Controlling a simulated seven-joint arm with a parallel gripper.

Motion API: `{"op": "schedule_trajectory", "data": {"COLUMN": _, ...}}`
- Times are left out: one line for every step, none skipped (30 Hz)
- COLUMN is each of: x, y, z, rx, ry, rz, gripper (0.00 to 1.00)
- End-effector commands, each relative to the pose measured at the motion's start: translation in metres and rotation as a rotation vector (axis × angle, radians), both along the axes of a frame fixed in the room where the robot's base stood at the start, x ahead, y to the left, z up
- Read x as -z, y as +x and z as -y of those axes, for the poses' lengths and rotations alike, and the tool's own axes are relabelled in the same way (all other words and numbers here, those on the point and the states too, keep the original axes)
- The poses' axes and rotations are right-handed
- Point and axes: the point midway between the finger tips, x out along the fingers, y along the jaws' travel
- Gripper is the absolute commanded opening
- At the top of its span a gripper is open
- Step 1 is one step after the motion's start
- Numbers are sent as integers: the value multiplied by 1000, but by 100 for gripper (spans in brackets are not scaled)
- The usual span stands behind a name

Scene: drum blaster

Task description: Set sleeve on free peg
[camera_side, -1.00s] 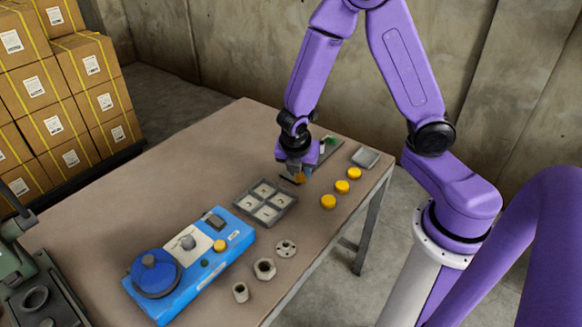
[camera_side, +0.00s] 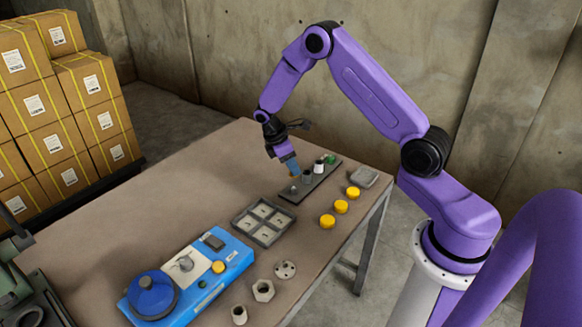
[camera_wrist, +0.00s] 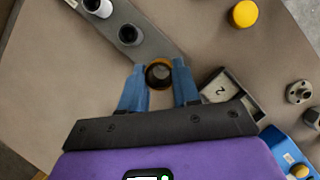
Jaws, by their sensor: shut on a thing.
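My gripper (camera_side: 289,165) is shut on an orange sleeve (camera_side: 292,178), low over the near end of the dark peg board (camera_side: 311,184). In the wrist view the sleeve (camera_wrist: 150,70) is a ring between the blue fingertips (camera_wrist: 159,84), its inside dark. A small grey peg (camera_side: 294,189) shows on the board just under the sleeve in the side view. I cannot tell whether the sleeve is around it or above it. Farther along the board stand a dark sleeve (camera_side: 307,176), a white sleeve (camera_side: 319,167) and a green one (camera_side: 330,159).
A grey compartment tray (camera_side: 241,228) lies near the board's near end. Yellow discs (camera_side: 341,207) and a small grey dish (camera_side: 364,177) lie to the right. A blue device (camera_side: 236,260) and loose metal parts (camera_side: 263,290) are in front. The table left of the board is clear.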

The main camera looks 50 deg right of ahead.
Motion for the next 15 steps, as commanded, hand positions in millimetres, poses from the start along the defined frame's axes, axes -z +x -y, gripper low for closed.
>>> {"op": "schedule_trajectory", "data": {"x": 2, "y": 0, "z": 0, "rx": 2, "ry": 0, "rz": 0, "gripper": 0}}
{"op": "schedule_trajectory", "data": {"x": 4, "y": 0, "z": 0, "rx": 2, "ry": 0, "rz": 0, "gripper": 0}}
{"op": "schedule_trajectory", "data": {"x": 6, "y": 0, "z": 0, "rx": 2, "ry": -1, "rz": -1, "gripper": 0}}
{"op": "schedule_trajectory", "data": {"x": 8, "y": 0, "z": 0, "rx": 1, "ry": 0, "rz": -1, "gripper": 0}}
{"op": "schedule_trajectory", "data": {"x": 10, "y": 0, "z": 0, "rx": 1, "ry": 0, "rz": 0, "gripper": 0}}
{"op": "schedule_trajectory", "data": {"x": 13, "y": 0, "z": 0, "rx": 1, "ry": 0, "rz": 0, "gripper": 0}}
{"op": "schedule_trajectory", "data": {"x": 16, "y": 0, "z": 0, "rx": 0, "ry": 0, "rz": 0, "gripper": 0}}
{"op": "schedule_trajectory", "data": {"x": 18, "y": 0, "z": 0, "rx": 0, "ry": 1, "rz": -1, "gripper": 0}}
{"op": "schedule_trajectory", "data": {"x": 22, "y": 0, "z": 0, "rx": 0, "ry": 0, "rz": -1, "gripper": 0}}
{"op": "schedule_trajectory", "data": {"x": 24, "y": 0, "z": 0, "rx": -1, "ry": 0, "rz": -2, "gripper": 0}}
{"op": "schedule_trajectory", "data": {"x": 26, "y": 0, "z": 0, "rx": -1, "ry": 0, "rz": -2, "gripper": 0}}
{"op": "schedule_trajectory", "data": {"x": 29, "y": 0, "z": 0, "rx": -1, "ry": 1, "rz": -1, "gripper": 0}}
{"op": "schedule_trajectory", "data": {"x": 31, "y": 0, "z": 0, "rx": -1, "ry": 1, "rz": -1, "gripper": 0}}
{"op": "schedule_trajectory", "data": {"x": 33, "y": 0, "z": 0, "rx": -1, "ry": 0, "rz": 0, "gripper": 0}}
{"op": "schedule_trajectory", "data": {"x": 35, "y": 0, "z": 0, "rx": -1, "ry": 0, "rz": 0, "gripper": 0}}
